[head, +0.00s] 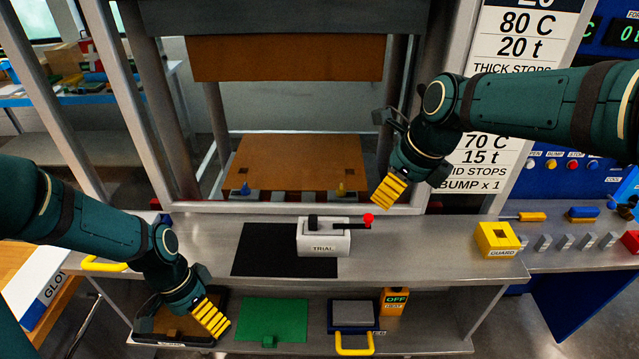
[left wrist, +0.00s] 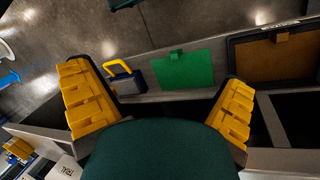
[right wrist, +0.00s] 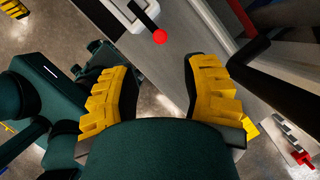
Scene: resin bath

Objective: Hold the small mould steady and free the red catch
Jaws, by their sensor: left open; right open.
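The small white mould (head: 323,240), marked TRIAL, sits upright on the grey bench at the right edge of a black mat (head: 270,250). Its dark catch arm lies across the top and ends in a red knob (head: 368,218) past the mould's right side. The red knob also shows in the right wrist view (right wrist: 160,37). My right gripper (head: 388,190) is open and empty, above and to the right of the knob, apart from it. My left gripper (head: 210,317) is open and empty at lower left, over the lower shelf, away from the mould.
A press with an orange-brown plate (head: 290,165) stands behind the bench. A yellow GUARD block (head: 497,239) is on the right.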

